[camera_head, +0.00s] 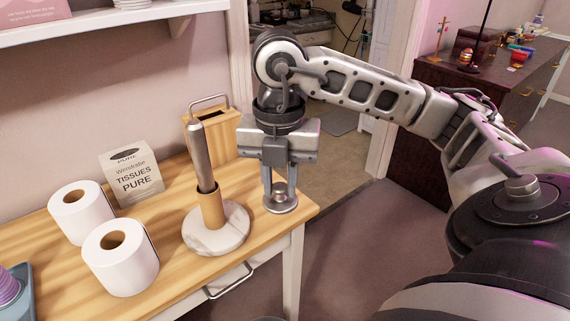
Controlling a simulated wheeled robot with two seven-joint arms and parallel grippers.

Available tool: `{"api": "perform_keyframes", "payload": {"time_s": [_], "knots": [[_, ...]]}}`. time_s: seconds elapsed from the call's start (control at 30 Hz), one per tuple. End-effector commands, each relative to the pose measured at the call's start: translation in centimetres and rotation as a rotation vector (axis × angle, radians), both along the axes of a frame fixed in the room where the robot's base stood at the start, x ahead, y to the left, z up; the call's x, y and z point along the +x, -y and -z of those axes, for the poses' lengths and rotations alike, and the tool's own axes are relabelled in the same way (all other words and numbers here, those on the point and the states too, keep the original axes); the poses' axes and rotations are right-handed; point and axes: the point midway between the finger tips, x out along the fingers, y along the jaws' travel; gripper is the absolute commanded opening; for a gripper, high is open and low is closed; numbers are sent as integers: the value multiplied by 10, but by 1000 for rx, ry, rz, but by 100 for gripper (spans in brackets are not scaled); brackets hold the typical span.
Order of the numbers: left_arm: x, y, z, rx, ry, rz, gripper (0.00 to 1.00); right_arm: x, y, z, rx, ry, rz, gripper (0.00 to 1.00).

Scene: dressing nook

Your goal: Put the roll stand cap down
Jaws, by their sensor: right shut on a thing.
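The roll stand cap (279,203), a small silver disc with a knob, is between the fingertips of my right gripper (279,190). The gripper is shut on the knob and points straight down. The cap is at the right end of the wooden table (180,286), close to its corner; I cannot tell whether it touches the top. The roll stand (216,231) stands left of the cap, with a round marble base and an upright metal rod (199,155). A brown cardboard tube sits low around the rod. My left gripper is not in view.
Two white paper rolls (120,258) (82,212) stand on the left of the table. Behind them is a tissue box (132,172). A wooden box with a metal handle (211,130) stands behind the roll stand. The table's right edge is close to the cap.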

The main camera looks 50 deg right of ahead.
Motion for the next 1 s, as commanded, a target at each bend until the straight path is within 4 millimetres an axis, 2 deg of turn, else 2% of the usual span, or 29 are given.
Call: {"api": "perform_keyframes", "payload": {"time_s": [0.07, 0.17, 0.27, 0.53, 0.6, 0.8, 1.0], "knots": [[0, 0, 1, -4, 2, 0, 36, 3, -9, 2, 1, 1, -25, 1], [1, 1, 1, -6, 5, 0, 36, 9, -9, 4, 1, -2, -34, 1], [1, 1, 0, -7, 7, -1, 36, 21, 2, 13, 1, -6, -32, 1], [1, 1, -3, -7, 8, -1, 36, 70, 47, 42, 2, -5, -31, 1], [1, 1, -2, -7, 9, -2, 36, 79, 56, 57, 2, -8, -33, 1], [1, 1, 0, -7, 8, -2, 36, 98, 73, 87, 2, -4, -36, 1], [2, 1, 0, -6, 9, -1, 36, 105, 79, 98, 2, -3, -37, 1]]}}
